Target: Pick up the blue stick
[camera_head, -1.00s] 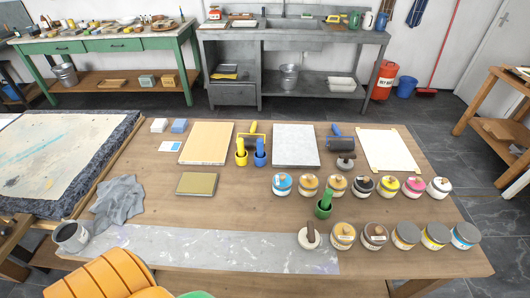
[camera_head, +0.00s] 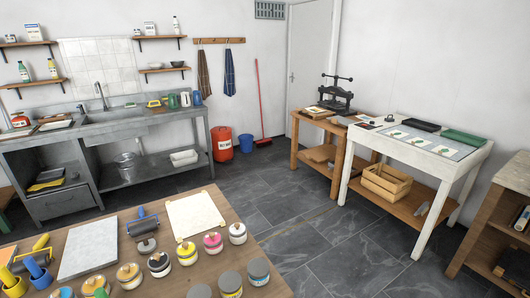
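A blue upright stick-like piece with a wider base (camera_head: 37,272) stands at the lower left, on the near wooden table (camera_head: 203,272). A similar yellow piece (camera_head: 10,279) stands just left of it and is partly cut by the picture edge. A roller with a blue handle (camera_head: 141,214) lies farther right, beyond the grey slab. I cannot tell for sure which blue thing is the stick. Neither of my grippers is in view.
A grey slab (camera_head: 89,248), a pale sheet (camera_head: 196,215) and several ink jars (camera_head: 186,253) cover the near table. Beyond open dark floor (camera_head: 300,235) stand a white table (camera_head: 420,140), a wooden press stand (camera_head: 320,140) and a grey sink bench (camera_head: 105,130).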

